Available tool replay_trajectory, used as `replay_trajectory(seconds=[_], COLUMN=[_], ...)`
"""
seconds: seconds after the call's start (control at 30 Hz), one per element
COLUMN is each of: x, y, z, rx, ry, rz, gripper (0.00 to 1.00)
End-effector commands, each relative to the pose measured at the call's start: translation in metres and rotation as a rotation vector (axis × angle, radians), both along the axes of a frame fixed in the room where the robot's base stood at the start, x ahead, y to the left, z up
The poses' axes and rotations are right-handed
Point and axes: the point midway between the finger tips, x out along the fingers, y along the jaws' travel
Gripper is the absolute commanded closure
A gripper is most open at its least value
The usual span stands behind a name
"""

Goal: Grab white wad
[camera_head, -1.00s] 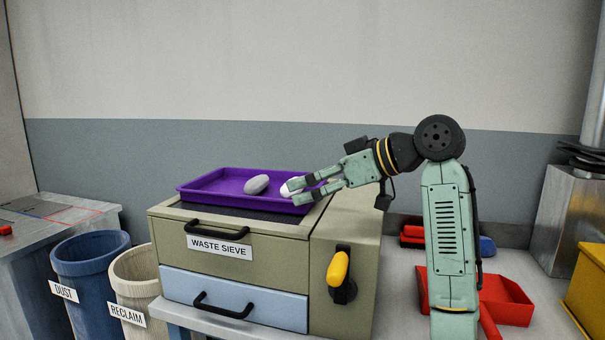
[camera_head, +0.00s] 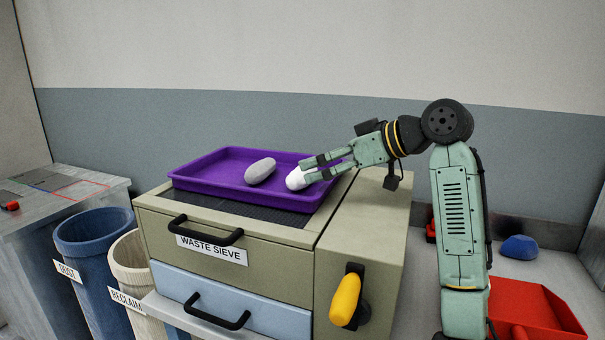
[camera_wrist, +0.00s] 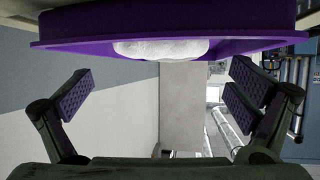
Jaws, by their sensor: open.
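The white wad (camera_head: 297,179) lies at the right end of the purple tray (camera_head: 214,183), which sits on top of the waste sieve (camera_head: 150,205). A greyer wad (camera_head: 260,171) lies to its left in the same tray. My gripper (camera_head: 310,170) is open, with its fingers reaching over the tray's right side up to the white wad. In the wrist view the fingers of my gripper (camera_wrist: 160,95) are spread wide. The white wad (camera_wrist: 160,49) shows there beyond the rim of the purple tray (camera_wrist: 80,42), centred between the fingers. Whether a finger touches it I cannot tell.
The sieve has a yellow-handled lever (camera_head: 345,300) on its front right. A blue DUST bin (camera_head: 95,235) and a cream RECLAIM bin (camera_head: 130,262) stand at left. A red dustpan (camera_head: 535,310) and a blue lump (camera_head: 519,247) lie on the right bench.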

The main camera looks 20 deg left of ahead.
Motion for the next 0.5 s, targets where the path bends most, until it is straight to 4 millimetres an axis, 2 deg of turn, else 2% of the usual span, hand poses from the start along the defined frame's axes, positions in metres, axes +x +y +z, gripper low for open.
replay_trajectory(seconds=[0.3, 0.5], x=[0.008, 0.010], y=[0.032, 0.040], z=[-0.027, -0.033], rx=[-0.001, 0.001], ry=[0.002, 0.001], rz=[0.001, 0.000], gripper=[0.00, 0.00])
